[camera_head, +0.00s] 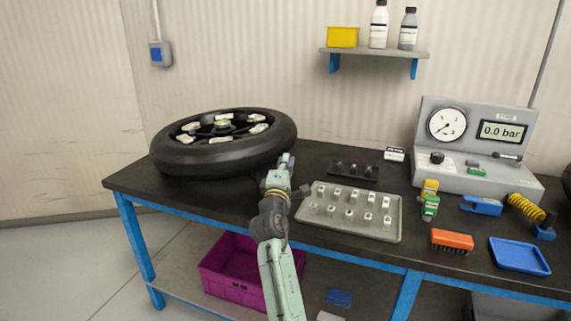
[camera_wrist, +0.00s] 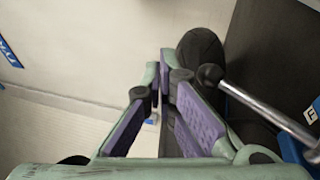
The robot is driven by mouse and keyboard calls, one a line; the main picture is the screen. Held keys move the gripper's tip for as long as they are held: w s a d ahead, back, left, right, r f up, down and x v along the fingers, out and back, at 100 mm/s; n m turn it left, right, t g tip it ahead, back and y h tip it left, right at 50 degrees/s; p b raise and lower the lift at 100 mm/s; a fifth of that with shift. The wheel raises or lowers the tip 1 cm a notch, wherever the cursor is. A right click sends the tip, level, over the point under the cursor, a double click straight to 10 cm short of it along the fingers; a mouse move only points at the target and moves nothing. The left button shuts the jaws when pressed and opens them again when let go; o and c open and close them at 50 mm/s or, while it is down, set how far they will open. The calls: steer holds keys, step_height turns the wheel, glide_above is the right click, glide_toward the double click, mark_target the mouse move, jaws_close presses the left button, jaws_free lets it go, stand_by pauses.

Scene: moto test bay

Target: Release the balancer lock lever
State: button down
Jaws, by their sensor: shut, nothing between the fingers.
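My gripper (camera_head: 287,162) is in front of the bench, with its tip beside the right side of the black tyre. In the wrist view the gripper (camera_wrist: 158,75) has its fingers drawn together at the tips, with nothing between them. A metal rod with a dark ball knob (camera_wrist: 255,104) shows to the right of the fingers there; it looks like the lock lever. The knob is close to the right finger but outside the jaws; I cannot tell whether they touch. In the head view I cannot make out the lever clearly.
The wheel's tyre (camera_head: 222,157) fills the bench's left part. A grey tray (camera_head: 388,231) of small pieces lies right of my arm. A pressure gauge unit (camera_head: 481,178), an orange brush (camera_head: 452,239) and a blue tray (camera_head: 519,256) stand further right. A magenta crate (camera_head: 228,272) is below.

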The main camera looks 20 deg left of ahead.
steer(key=s+d+r+b, duration=0.1)
steer(key=s+r+b, duration=0.1)
steer(key=s+r, duration=0.5)
steer(key=shift+s+d+r, duration=0.15)
steer(key=shift+d+r, duration=0.25)
steer(key=shift+r, duration=0.05)
